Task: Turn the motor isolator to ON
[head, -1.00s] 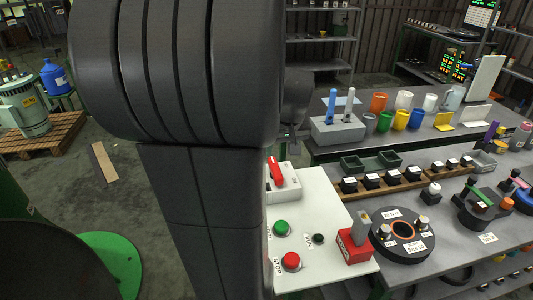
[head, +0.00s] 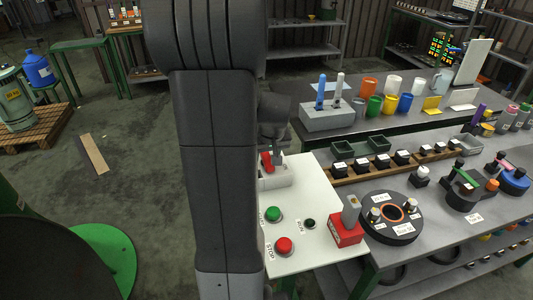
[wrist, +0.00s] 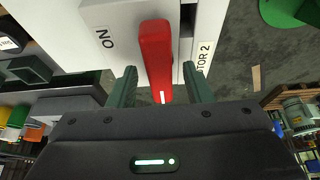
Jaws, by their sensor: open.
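The motor isolator is a light grey box (head: 276,179) with a red handle (head: 266,161), at the back left of the white panel in the head view. In the wrist view the red handle (wrist: 156,52) points toward my gripper, slightly tilted. The ON label (wrist: 105,38) is on the box left of the handle, and a partly covered "…TOR 2" label (wrist: 204,55) is to its right. My gripper (wrist: 161,84) is open, with one finger on each side of the handle and small gaps visible. In the head view my gripper (head: 278,150) is at the handle, partly hidden by my arm.
The white panel also carries a green button (head: 273,213), a red STOP button (head: 284,245) and a small RUN lamp (head: 309,223). A red block with a grey lever (head: 347,233) stands at its right edge. A black round fixture (head: 393,222) stands on the bench beyond.

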